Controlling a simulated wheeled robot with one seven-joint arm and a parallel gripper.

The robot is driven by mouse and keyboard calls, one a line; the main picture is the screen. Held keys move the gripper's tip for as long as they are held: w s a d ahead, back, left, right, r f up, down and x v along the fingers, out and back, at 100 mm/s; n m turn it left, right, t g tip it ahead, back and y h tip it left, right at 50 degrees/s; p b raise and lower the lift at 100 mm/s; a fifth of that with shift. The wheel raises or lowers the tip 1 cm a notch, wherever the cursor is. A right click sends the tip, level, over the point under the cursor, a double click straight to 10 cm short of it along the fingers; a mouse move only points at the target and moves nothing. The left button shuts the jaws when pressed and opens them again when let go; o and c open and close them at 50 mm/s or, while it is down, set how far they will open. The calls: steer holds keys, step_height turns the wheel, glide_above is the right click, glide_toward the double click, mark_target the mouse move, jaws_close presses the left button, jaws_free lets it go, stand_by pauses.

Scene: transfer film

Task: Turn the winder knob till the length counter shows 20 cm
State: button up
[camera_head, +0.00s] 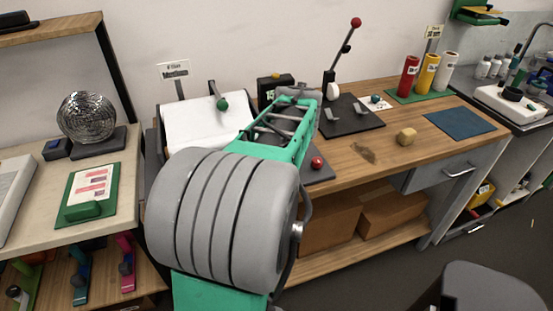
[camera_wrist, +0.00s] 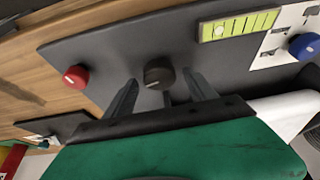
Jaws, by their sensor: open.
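A dark round knob (camera_wrist: 158,74), which looks like the winder knob, stands on a dark grey plate (camera_wrist: 120,50) in the wrist view. My gripper (camera_wrist: 160,82) is open, with one finger on either side of this knob; I cannot tell whether they touch it. In the head view my arm hides the knob. A black box with a lit display (camera_head: 270,90), probably the length counter, stands at the back of the bench. Its visible digits look like 15, and my arm covers part of it.
A red knob (camera_wrist: 76,77) and a blue knob (camera_wrist: 305,46) flank the dark knob. A yellow-green strip (camera_wrist: 240,25) lies near the blue one.

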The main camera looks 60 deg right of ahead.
steer(key=v, duration=0.7)
steer(key=shift+r, duration=0.35)
steer(key=shift+a, duration=0.15)
